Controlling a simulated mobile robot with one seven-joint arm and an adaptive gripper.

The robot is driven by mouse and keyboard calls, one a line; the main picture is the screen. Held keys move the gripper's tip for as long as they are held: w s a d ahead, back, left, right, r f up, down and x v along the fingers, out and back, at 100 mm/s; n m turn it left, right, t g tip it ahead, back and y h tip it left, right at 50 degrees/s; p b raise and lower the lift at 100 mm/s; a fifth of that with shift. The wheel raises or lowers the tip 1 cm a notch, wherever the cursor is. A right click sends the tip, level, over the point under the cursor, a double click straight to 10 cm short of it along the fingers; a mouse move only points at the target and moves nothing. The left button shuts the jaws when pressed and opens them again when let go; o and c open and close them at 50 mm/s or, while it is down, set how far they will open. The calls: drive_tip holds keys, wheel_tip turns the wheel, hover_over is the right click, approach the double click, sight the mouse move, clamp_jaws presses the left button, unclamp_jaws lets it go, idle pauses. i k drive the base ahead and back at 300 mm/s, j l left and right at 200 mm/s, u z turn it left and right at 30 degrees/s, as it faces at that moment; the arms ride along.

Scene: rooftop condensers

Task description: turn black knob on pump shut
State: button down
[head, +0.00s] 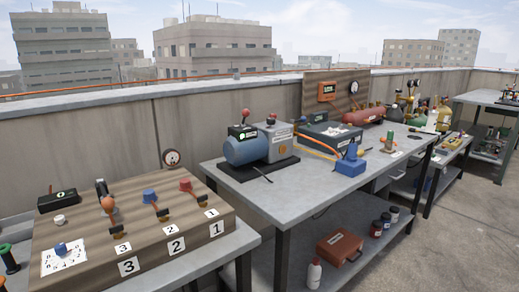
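A pump-like unit (247,150) stands on the near grey metal table (225,172). It has a blue rounded body, a grey box-shaped part (281,146) with a white label and a black base. A small black box (242,131) with a green display sits on top of the blue body, with a red ball-shaped top above it. Another small red and dark part (271,118) sits on top of the grey part. I cannot make out a black knob for certain at this size, nor its turn position. My gripper is not in view.
A wooden panel (190,240) with numbered valves and a dial sheet stands at the lower left. An orange hose runs from the pump toward a blue block (351,163). A dark grey box (330,134) stands behind. The near table edge is clear.

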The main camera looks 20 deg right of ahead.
sight(270, 121)
drive_tip(key=i+l, duration=0.1)
drive_tip(key=l, duration=0.3)
drive_tip(key=i+l, duration=0.1)
drive_tip(key=l, duration=0.7)
drive_tip(key=i+l, duration=0.35)
drive_tip(key=l, duration=0.15)
drive_tip(key=i+l, duration=0.45)
drive_tip(key=i, duration=0.5)
drive_tip(key=j+u, duration=0.05)
